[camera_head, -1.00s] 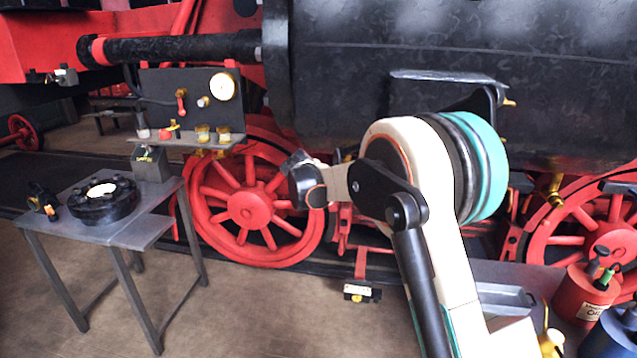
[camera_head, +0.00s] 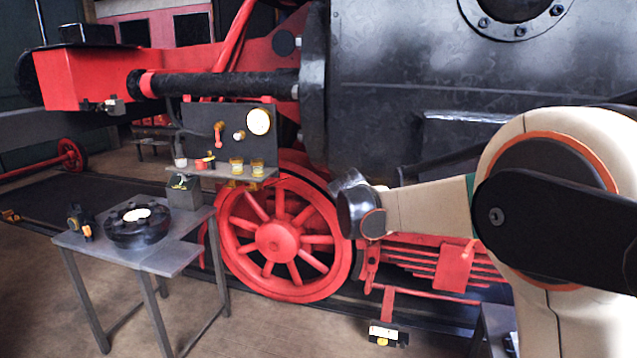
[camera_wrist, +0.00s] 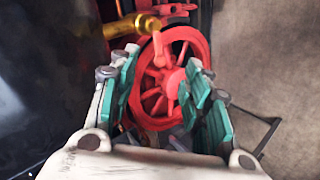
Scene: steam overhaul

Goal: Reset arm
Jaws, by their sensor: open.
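My gripper (camera_wrist: 165,88) shows in the wrist view with its two teal-padded fingers spread apart. No object is held between them. Beyond the fingers is a red spoked wheel (camera_wrist: 160,78). In the head view my arm reaches in from the right, bent at a large joint, and its dark end part is in front of the locomotive's side, right of the red wheel (camera_head: 278,240). The gripper's fingers cannot be made out in the head view.
A metal table (camera_head: 178,258) at left bears a black round flanged part (camera_head: 136,228) and a grey box (camera_head: 184,193). Above it is a panel shelf (camera_head: 215,172) with small jars and a gauge. The black boiler (camera_head: 420,90) stands behind my arm. A brass pipe (camera_wrist: 132,27) lies near the fingers in the wrist view.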

